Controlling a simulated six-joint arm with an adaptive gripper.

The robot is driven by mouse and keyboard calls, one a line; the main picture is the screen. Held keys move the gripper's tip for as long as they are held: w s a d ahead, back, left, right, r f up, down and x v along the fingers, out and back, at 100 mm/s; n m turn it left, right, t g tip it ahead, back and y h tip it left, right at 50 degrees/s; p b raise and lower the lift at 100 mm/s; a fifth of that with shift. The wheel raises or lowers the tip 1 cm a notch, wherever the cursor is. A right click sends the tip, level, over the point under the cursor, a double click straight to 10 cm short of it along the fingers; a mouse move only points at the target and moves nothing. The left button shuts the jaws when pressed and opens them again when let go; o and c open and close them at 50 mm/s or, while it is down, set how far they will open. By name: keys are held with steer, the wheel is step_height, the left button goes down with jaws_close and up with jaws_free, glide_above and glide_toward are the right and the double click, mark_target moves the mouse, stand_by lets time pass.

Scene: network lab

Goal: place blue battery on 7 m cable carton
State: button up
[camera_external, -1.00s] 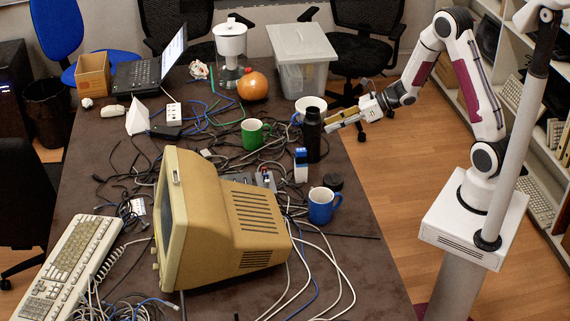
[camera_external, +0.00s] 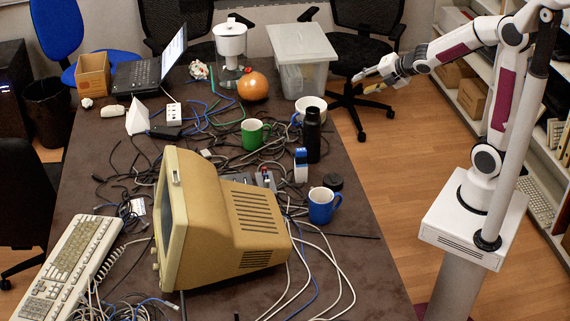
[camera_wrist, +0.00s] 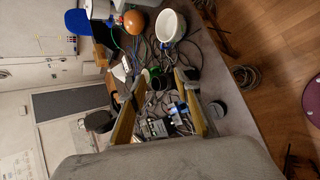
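A blue and white block (camera_external: 301,165), which may be the blue battery, stands upright on the table beside the black bottle. Blue also shows between my fingers in the wrist view (camera_wrist: 178,110), farther off. My gripper (camera_external: 364,83) is open and empty, in the air off the table's right edge, near the clear bin. Its two fingers (camera_wrist: 158,76) stand wide apart in the wrist view. I cannot tell which box is the 7 m cable carton. An open brown carton (camera_external: 92,75) stands at the table's far left, and a brown carton (camera_external: 473,98) is on the right shelf. No label is readable.
A black bottle (camera_external: 312,137), white bowl (camera_external: 311,104), blue mug (camera_external: 323,206), green mug (camera_external: 252,134) and old monitor (camera_external: 215,215) crowd the table. Cables tangle around them. A lidded clear bin (camera_external: 301,58) stands at the back.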

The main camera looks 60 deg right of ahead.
steer(key=s+a+r+m+g, duration=0.1)
steer(key=s+a+m, duration=0.3)
steer(key=s+m, duration=0.6)
steer(key=s+a+r+m+g+y, duration=0.1)
steer(key=s+a+r+m+g, duration=0.1)
steer(key=s+m, duration=0.9)
steer(key=s+a+g, duration=0.1)
steer(key=s+a, duration=0.1)
steer(key=s, duration=0.3)
steer(key=shift+g, duration=0.3)
steer(key=shift+s+a, duration=0.1)
